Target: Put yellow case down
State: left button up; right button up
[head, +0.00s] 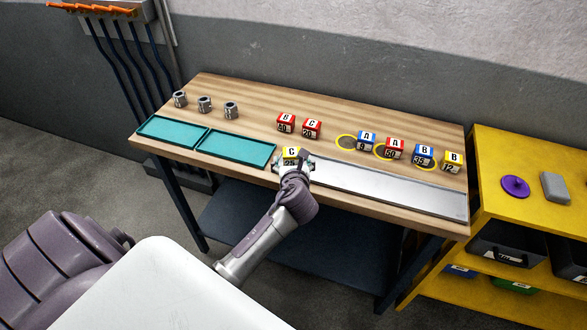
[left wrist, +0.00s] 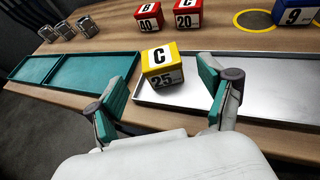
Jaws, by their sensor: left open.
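The yellow case (head: 291,154) is marked C and 25. In the left wrist view the yellow case (left wrist: 162,68) sits at the left end of the long silver tray (left wrist: 255,107), slightly turned. My left gripper (head: 293,163) is open at the case in the head view. In the left wrist view its two fingers (left wrist: 163,98) are spread wide, with the case beyond and between their tips, and a gap shows on both sides. The case's lower edge seems to rest on the tray's left edge. My right gripper is not in view.
Two teal trays (head: 207,133) lie left of the case. Red cases (head: 286,122) stand behind it. Blue, red and yellow cases (head: 395,149) stand along the right, some by yellow rings (head: 345,142). Metal parts (head: 205,104) stand at back left. A yellow shelf (head: 487,185) is at the right.

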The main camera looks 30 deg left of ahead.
pick_arm(q)
jog(key=v, duration=0.6)
jog(key=d+f+n+h, duration=0.2)
jog(key=d+n, duration=0.1)
jog(key=d+f+n+h, duration=0.2)
jog(key=d+f+n, duration=0.1)
jog(key=d+f+n+t+h, duration=0.1)
jog(key=d+f+n, duration=0.1)
jog(key=n, duration=0.1)
jog(key=shift+s+d+f+h, duration=0.15)
jog(key=shift+d+f+h, duration=0.2)
jog(key=shift+d+h, duration=0.05)
jog(key=s+f+n+g+h, duration=0.1)
jog(key=s+f+n+g, duration=0.15)
jog(key=s+f, duration=0.55)
jog(key=s+d+f+n+g, duration=0.15)
jog(key=s+f+n, duration=0.25)
jog(key=f, duration=0.8)
jog(key=s+f+n+g+h, duration=0.1)
jog(key=s+f+n+g, duration=0.1)
jog(key=s+f+n, duration=0.5)
jog(key=s+a+f+n+g, duration=0.1)
jog(key=s+f+n+g, duration=0.1)
jog(key=s+f, duration=0.5)
jog(key=s+a+f+n+g, duration=0.2)
jog(key=s+f, duration=0.5)
jog(key=s, duration=1)
jog(key=shift+s+g, duration=0.15)
jog(key=shift+g, duration=0.25)
